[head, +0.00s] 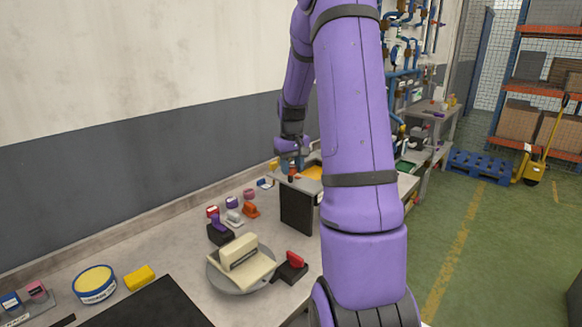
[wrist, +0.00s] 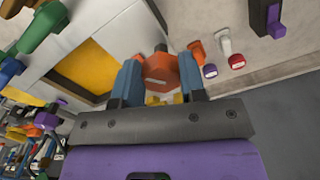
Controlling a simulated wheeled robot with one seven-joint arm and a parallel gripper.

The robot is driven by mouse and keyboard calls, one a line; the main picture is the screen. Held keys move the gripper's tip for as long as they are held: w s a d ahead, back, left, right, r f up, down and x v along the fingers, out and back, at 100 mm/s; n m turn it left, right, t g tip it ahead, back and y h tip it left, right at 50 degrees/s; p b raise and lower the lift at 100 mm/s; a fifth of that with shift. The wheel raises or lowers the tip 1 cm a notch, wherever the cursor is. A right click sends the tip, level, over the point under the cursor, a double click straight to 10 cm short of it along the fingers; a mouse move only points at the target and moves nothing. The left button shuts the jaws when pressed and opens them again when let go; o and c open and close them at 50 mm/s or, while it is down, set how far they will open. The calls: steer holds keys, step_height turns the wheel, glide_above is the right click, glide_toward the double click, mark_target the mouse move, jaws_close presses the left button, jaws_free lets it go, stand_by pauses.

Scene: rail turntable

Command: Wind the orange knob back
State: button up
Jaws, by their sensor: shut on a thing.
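The orange knob (wrist: 160,72) is a six-sided piece with a pale mark on its face, seen close up in the wrist view. My gripper (wrist: 158,78) has its two blue fingers on the left and right sides of the knob, shut on it. In the head view my gripper (head: 291,163) points down over the grey-topped stand with a dark front panel (head: 297,211). The knob is mostly hidden there by my fingers. Its turn angle cannot be told.
A grey round turntable (head: 213,277) bears a cream block (head: 240,255). Beside it are a red-handled switch (head: 293,262) and a purple-handled one (head: 219,229). Small coloured pieces stand behind them. A yellow panel (wrist: 90,68) lies left of the knob in the wrist view.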

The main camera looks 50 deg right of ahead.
mark_target(294, 167)
steer(key=n, duration=0.4)
steer(key=shift+d+n, duration=0.25)
steer(key=shift+n, duration=0.05)
steer(key=n, duration=0.4)
steer(key=shift+d+n, duration=0.15)
steer(key=shift+n, duration=0.25)
steer(key=o, duration=0.9)
step_height(294, 167, up, 11)
steer(key=shift+f, duration=0.1)
